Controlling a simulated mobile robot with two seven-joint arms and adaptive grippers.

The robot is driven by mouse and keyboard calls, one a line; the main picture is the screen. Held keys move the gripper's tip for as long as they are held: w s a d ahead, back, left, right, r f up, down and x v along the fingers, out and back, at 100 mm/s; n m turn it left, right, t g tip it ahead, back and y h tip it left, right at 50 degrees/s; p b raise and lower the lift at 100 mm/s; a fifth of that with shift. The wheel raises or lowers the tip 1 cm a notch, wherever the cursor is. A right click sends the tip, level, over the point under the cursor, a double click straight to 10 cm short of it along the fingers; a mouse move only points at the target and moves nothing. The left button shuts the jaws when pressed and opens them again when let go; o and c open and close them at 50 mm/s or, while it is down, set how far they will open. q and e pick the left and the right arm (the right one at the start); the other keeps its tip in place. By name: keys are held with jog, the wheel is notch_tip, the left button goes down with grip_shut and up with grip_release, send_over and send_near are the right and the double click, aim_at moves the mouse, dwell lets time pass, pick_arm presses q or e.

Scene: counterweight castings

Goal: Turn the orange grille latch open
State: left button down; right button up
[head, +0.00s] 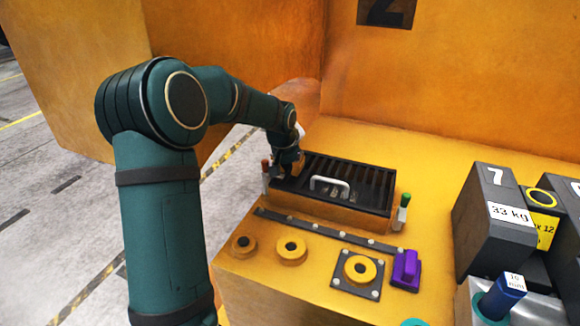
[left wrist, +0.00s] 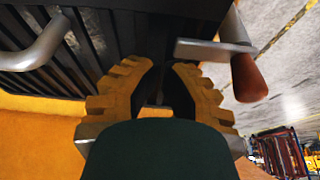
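The black slotted grille (head: 330,180) lies on the orange casting and has a pale bar handle (head: 329,185). The orange latch (head: 265,165) stands at the grille's left end. In the left wrist view it is a brownish-orange grip (left wrist: 248,78) on a grey metal arm (left wrist: 212,50). My left gripper (head: 293,172) is over the grille's left end, just right of the latch. In the left wrist view my left gripper's yellow toothed fingers (left wrist: 158,72) are apart, with no object seen between them; the latch is outside them. My right gripper is not in view.
A green-handled latch (head: 404,203) stands at the grille's right end. In front are a dark strip, a purple block (head: 406,268) and several yellow rings (head: 360,268). Black weights (head: 492,215) stand at right. An orange wall rises behind.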

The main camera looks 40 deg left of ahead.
aim_at(277, 187)
pick_arm(q)
jog(key=shift+s+d+m+h, duration=0.25)
jog(key=shift+s+m+h, duration=0.1)
jog(key=shift+m, duration=0.35)
jog(key=shift+s+d+m+p, duration=0.1)
jog(key=shift+s+m+p, duration=0.1)
jog(key=shift+m+p, duration=0.2)
jog(key=shift+s+d, duration=0.1)
jog(key=shift+s, duration=0.05)
jog(key=shift+s+d, duration=0.2)
jog(key=shift+s, duration=0.45)
jog(key=shift+s+d, duration=0.15)
jog(key=shift+s, duration=0.5)
jog(key=shift+s+a, duration=0.15)
jog(key=shift+s, duration=0.8)
jog(key=shift+s+a, duration=0.2)
jog(key=shift+s, duration=0.5)
